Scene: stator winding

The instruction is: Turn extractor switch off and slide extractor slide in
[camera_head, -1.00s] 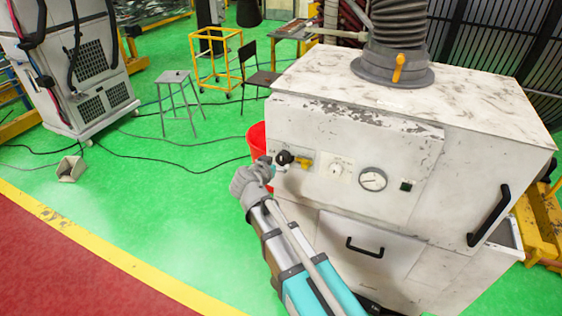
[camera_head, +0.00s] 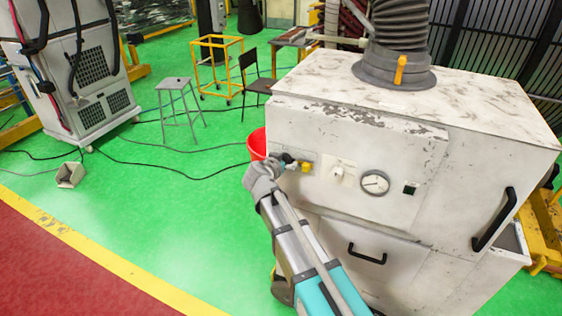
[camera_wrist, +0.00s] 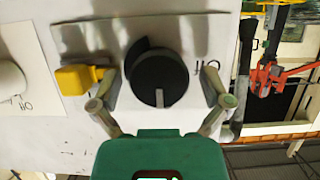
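The extractor (camera_head: 350,125) is a worn white cabinet. Its switch is a round black knob (camera_wrist: 160,78) with a grey pointer mark that points down in the wrist view; OFF lettering (camera_wrist: 207,68) is beside it on the right. My gripper (camera_wrist: 162,85) is open, with one finger on each side of the knob and small gaps showing. In the head view my gripper (camera_head: 284,163) is at the panel's left end and mostly hides the knob. An orange handle (camera_head: 400,69), perhaps the extractor slide, stands upright on the grey collar of the duct on top.
A yellow block (camera_wrist: 80,79) sits close beside the left finger. The panel also has a white dial (camera_head: 342,172), a gauge (camera_head: 375,182) and a small dark square button (camera_head: 410,188). A red bucket (camera_head: 257,143) stands behind my gripper.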

